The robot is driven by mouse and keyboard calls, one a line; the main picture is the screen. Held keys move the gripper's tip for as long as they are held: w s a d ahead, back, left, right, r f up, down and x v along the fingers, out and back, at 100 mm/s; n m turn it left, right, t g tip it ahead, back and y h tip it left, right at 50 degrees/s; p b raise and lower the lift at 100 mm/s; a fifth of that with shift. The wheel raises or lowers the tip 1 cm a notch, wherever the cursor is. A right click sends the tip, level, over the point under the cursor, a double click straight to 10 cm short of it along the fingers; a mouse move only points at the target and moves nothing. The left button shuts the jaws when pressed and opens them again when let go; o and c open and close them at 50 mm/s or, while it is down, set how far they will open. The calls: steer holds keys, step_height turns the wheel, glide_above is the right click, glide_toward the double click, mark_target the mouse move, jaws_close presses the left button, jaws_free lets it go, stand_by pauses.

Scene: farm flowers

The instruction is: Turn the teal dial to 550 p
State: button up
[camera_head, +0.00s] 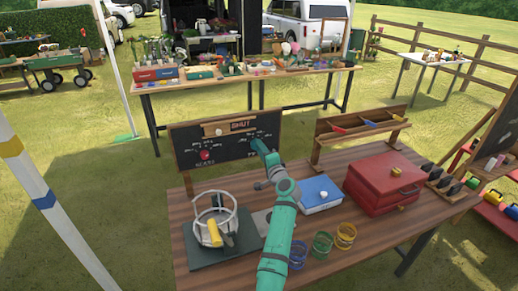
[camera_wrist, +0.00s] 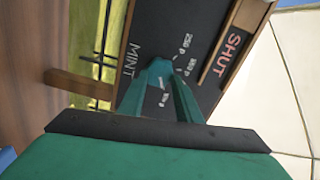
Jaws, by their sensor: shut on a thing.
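My gripper (camera_head: 262,147) reaches up to the right part of a black price board (camera_head: 183,137) standing at the table's back. In the wrist view its teal fingers (camera_wrist: 160,72) close together at the board (camera_wrist: 204,22), over the dial's place above the word MINT. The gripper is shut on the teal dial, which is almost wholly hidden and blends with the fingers. White price marks surround the fingertips; 250 p is readable, others are blurred or covered. I cannot tell which mark the dial points to. A red dial (camera_head: 205,155) sits on the board's left part.
A SHUT sign (camera_head: 238,125) hangs at the board's top, close to the fingers. On the wooden table (camera_head: 345,243) are a scale (camera_head: 213,222), a blue box (camera_head: 320,194), a red case (camera_head: 384,180) and coloured rings (camera_head: 322,243). A wooden rack (camera_head: 350,140) stands right of the board.

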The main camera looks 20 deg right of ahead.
steer(key=shift+w+a+r, duration=0.5)
steer(key=shift+a+r, duration=0.05)
steer(key=o, duration=1.1)
steer(key=shift+c, duration=0.2)
steer(key=shift+s+d+f, duration=0.25)
steer(key=shift+s+f, duration=0.05)
steer(key=shift+s, duration=0.05)
steer(key=shift+o, duration=0.7)
steer(key=shift+s+d+f, duration=0.6)
steer(key=shift+d+f, duration=0.2)
steer(key=shift+f, duration=0.1)
steer(key=s+r, duration=0.1)
steer(key=s, duration=0.9)
steer(key=shift+a+r, duration=0.15)
steer(key=shift+a, duration=0.2)
steer(key=shift+w, duration=0.15)
